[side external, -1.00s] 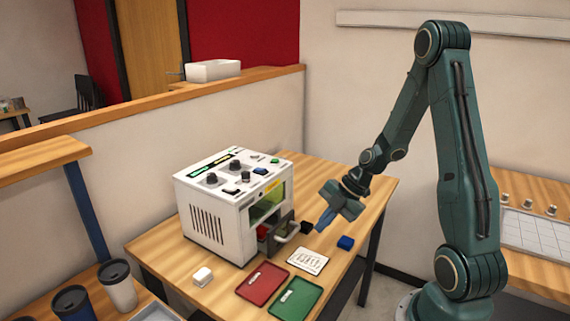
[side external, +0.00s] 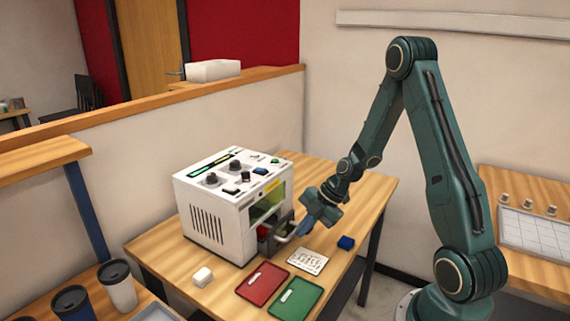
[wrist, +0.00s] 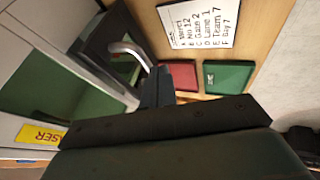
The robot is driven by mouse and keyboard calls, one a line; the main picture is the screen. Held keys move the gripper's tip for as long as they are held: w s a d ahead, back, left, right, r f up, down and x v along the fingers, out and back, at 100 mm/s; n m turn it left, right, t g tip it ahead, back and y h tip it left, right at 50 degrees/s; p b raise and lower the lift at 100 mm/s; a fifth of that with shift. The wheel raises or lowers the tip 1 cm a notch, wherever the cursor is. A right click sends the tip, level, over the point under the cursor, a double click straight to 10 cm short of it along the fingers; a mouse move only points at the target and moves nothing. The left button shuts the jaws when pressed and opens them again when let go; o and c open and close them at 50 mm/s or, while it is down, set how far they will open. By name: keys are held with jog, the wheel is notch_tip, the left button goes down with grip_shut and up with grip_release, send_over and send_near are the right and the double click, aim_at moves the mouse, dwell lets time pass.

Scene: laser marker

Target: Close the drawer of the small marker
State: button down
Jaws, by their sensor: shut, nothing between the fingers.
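The small marker (side external: 212,208) is a white box with knobs on top and a greenish window, standing on the wooden table. Its drawer (side external: 277,240) stands out at the front, with a red thing inside and a pale curved handle (side external: 290,237). In the wrist view the handle (wrist: 130,52) shows beside my fingers, and the dark drawer (wrist: 112,42) lies behind it. My gripper (side external: 301,231) is shut and empty, pointing down close to the handle. I cannot tell whether it touches the handle.
The table's right rear is clear.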

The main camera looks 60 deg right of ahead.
aim_at(294, 230)
jog(key=shift+w, duration=2.2)
jog(key=shift+s+r, duration=0.1)
jog(key=shift+s+r, duration=0.1)
jog(key=shift+s, duration=0.45)
jog(key=s+f+v, duration=0.1)
jog(key=s+v, duration=0.1)
jog(key=v, duration=0.9)
jog(key=shift+s+r, duration=0.3)
jog(key=shift+s, duration=0.15)
jog(key=shift+a, duration=0.1)
